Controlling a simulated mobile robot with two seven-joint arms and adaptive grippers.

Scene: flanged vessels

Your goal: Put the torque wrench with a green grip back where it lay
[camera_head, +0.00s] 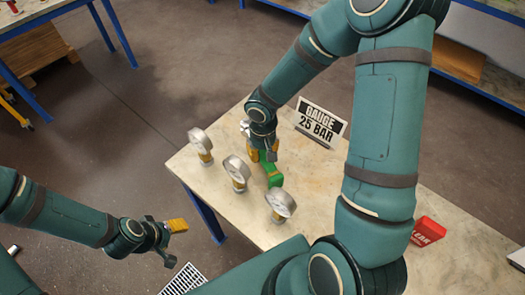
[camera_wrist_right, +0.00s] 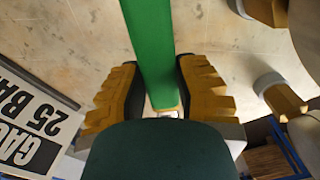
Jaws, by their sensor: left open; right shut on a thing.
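The torque wrench's green grip (camera_head: 272,174) shows at my right gripper in the head view, over the light table top (camera_head: 330,195). In the right wrist view the green grip (camera_wrist_right: 152,50) runs between the two yellow-padded fingers of my right gripper (camera_wrist_right: 160,95), which is shut on it. The rest of the wrench is hidden by the gripper and arm. I cannot tell whether the wrench touches the table. My left gripper (camera_head: 175,240) is open and empty, left of the table and away from it.
Three round gauges with brass stems, among them one gauge (camera_head: 236,172), stand in a row beside the wrench. A sign reading "GAUGE 25 BAR" (camera_head: 320,123) stands behind. A red block (camera_head: 428,231) lies at the right. Another blue-legged table (camera_head: 50,15) is at the far left.

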